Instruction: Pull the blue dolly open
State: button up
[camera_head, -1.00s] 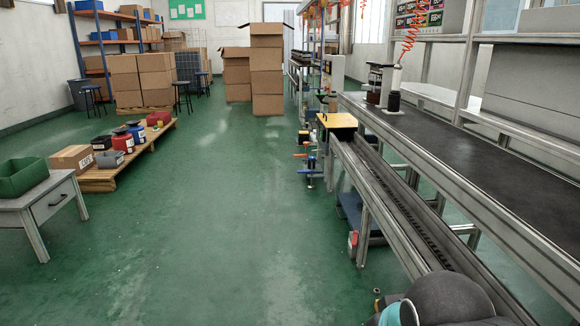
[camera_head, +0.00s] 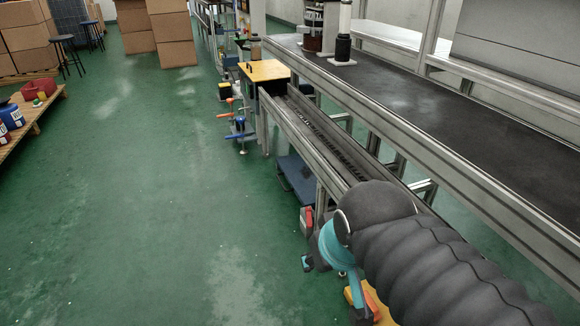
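The blue dolly (camera_head: 294,172) is a low, flat blue platform near the floor, under the steel rail line. Its near part is hidden by the line's leg and by my arm. A small red and grey part (camera_head: 307,220) shows at the leg, close to the dolly's near end; I cannot tell what it belongs to. My arm, with a black ribbed sleeve and a teal joint, fills the lower right.
A rail line (camera_head: 290,125) and a dark belt bench (camera_head: 420,88) run along the right. A yellow-topped box (camera_head: 264,70) and clamps (camera_head: 239,128) stand at the line's far end. A wooden pallet (camera_head: 38,122) lies at left. The green floor between is clear.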

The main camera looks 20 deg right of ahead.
aim_at(302, 180)
jog(key=z, duration=0.1)
jog(key=i, duration=0.85)
jog(key=u, duration=0.35)
jog(key=i, duration=1.25)
jog(key=u, duration=0.05)
